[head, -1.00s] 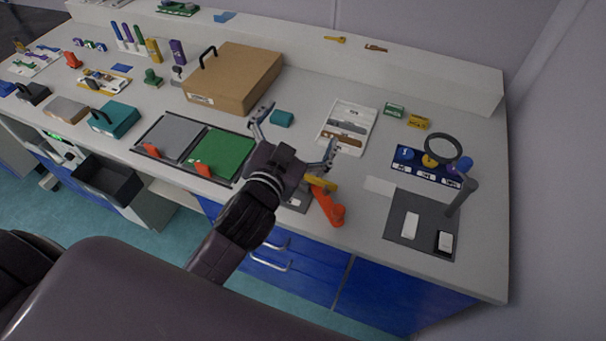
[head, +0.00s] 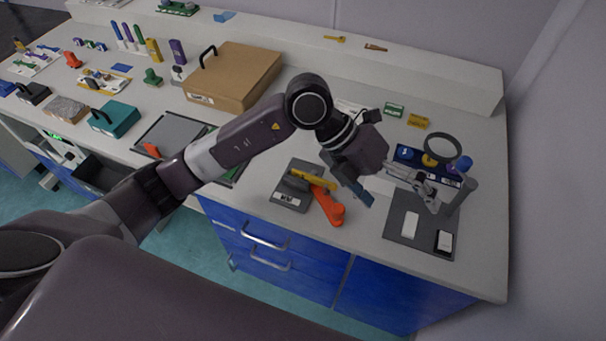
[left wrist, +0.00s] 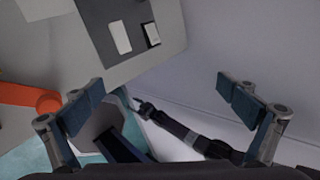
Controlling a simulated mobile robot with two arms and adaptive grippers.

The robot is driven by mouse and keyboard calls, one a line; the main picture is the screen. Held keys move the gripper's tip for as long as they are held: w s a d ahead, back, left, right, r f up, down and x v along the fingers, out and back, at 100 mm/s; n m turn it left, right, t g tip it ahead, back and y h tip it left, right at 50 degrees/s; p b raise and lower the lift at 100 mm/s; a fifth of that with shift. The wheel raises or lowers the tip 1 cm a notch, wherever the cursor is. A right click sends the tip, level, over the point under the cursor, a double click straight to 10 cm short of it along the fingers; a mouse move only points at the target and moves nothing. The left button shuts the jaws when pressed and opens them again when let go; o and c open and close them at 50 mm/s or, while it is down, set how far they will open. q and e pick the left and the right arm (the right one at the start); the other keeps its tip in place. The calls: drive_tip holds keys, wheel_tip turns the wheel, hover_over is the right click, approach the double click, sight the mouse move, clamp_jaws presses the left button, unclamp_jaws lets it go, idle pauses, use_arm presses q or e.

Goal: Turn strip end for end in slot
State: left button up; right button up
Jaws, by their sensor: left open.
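The white slotted tray (head: 347,104), where a strip may lie, is mostly behind my left arm; only its far edge shows, and I cannot make out a strip. My left gripper (head: 398,192) is open and empty, above the bench between the orange-handled device and the dark mat. Its two spread fingers also show in the left wrist view (left wrist: 162,100), with nothing between them. A dark jointed arm, seemingly my right one, shows small in the left wrist view; its gripper (left wrist: 138,104) is too small to read.
A grey device with an orange lever (head: 328,207) and yellow bar (head: 312,180) stands near the front edge. The dark mat (head: 398,240) carries a white card and a black-framed piece. A magnifier (head: 441,149) rises behind, by a blue holder (head: 404,153). A cardboard-coloured case (head: 236,72) stands farther back.

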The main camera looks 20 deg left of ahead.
use_arm(q)
drive_tip(key=w+a+f+n+t+y, duration=0.1)
drive_tip(key=w+a+f+y, duration=0.15)
drive_tip(key=a, duration=0.25)
drive_tip(key=w+a+f+y, duration=0.1)
drive_tip(key=w+a+y, duration=0.15)
drive_tip(key=a, duration=0.25)
drive_tip(key=n+y, duration=0.1)
drive_tip(key=y, duration=0.3)
hover_over(314, 177)
drive_tip(key=s, duration=0.1)
drive_tip(key=shift+t, duration=0.3)
drive_tip(key=f+p, duration=0.1)
drive_tip(key=f, duration=0.1)
drive_tip(key=f+p, duration=0.1)
drive_tip(key=f, duration=0.1)
drive_tip(key=f+p, duration=0.1)
drive_tip(key=f, duration=0.1)
drive_tip(key=shift+w, duration=0.35)
drive_tip(key=shift+w+f, duration=0.1)
drive_tip(key=shift+f, duration=0.45)
drive_tip(key=c, duration=1)
drive_tip(key=shift+o, duration=0.2)
drive_tip(key=shift+r, duration=0.1)
